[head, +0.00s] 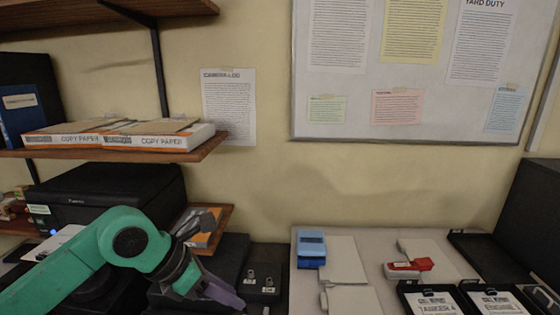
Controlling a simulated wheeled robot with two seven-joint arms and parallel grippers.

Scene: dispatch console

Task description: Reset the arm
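My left arm is green and comes in from the lower left. Its dark gripper (218,290) points down and right, in front of the printer and the dark equipment on the desk. The fingertips look purple-grey and nothing is clearly held between them. Whether the fingers are apart or closed is not clear from this angle. My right gripper is not in view.
A black printer (120,195) stands below a wooden shelf (100,152) holding copy paper boxes (165,134). To the right are a blue device (311,249), a red device (410,266) and labelled black trays (430,299). A small black box (262,286) sits beside the gripper.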

